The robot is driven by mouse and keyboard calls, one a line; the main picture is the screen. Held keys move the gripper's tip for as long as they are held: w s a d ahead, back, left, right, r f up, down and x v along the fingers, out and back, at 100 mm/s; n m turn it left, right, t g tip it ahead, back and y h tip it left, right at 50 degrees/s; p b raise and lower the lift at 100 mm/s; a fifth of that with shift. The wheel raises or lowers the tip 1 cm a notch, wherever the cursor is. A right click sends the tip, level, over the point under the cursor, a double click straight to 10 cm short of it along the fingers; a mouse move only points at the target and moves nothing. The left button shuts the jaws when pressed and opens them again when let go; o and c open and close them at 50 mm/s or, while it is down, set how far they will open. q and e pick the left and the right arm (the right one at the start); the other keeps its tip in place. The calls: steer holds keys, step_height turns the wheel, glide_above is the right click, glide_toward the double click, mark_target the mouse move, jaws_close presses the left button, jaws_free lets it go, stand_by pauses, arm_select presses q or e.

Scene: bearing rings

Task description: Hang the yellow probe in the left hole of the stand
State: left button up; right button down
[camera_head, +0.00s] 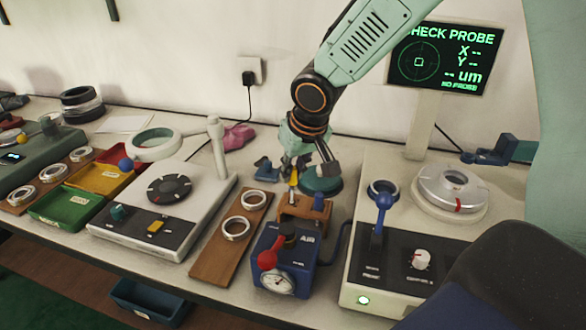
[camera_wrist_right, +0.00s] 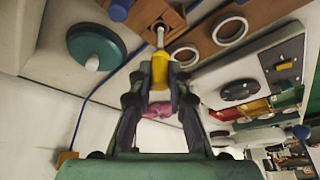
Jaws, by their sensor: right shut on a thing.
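The yellow probe (camera_head: 293,178) is in the jaws of my right gripper (camera_head: 301,160). In the right wrist view, my right gripper (camera_wrist_right: 160,78) is shut on the yellow body of the probe (camera_wrist_right: 160,66), and its pale metal tip points at the stand. The stand (camera_head: 300,208) is a small brown wooden block behind the blue air unit; it also shows in the right wrist view (camera_wrist_right: 147,12). A blue probe (camera_head: 319,201) is at the stand's right side. The probe tip overlaps the stand's dark hole in the wrist view; I cannot tell whether it is inside. My left gripper is not in view.
A blue air unit (camera_head: 284,262) with a red lever stands in front of the stand. A wooden board (camera_head: 213,262) with metal rings lies left. A teal round piece (camera_head: 322,186) sits close behind the stand. A white gauge station (camera_head: 352,262) stands right.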

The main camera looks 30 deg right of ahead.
mark_target(295, 183)
steer(key=shift+f+b, duration=0.3)
steer(key=shift+b, duration=0.1)
stand_by(0.5)
steer(key=shift+f+b, duration=2.35)
steer(key=c, duration=1.2)
jaws_free()
steer(key=shift+r, duration=0.1)
steer(key=v, duration=0.7)
steer(key=shift+r, duration=0.2)
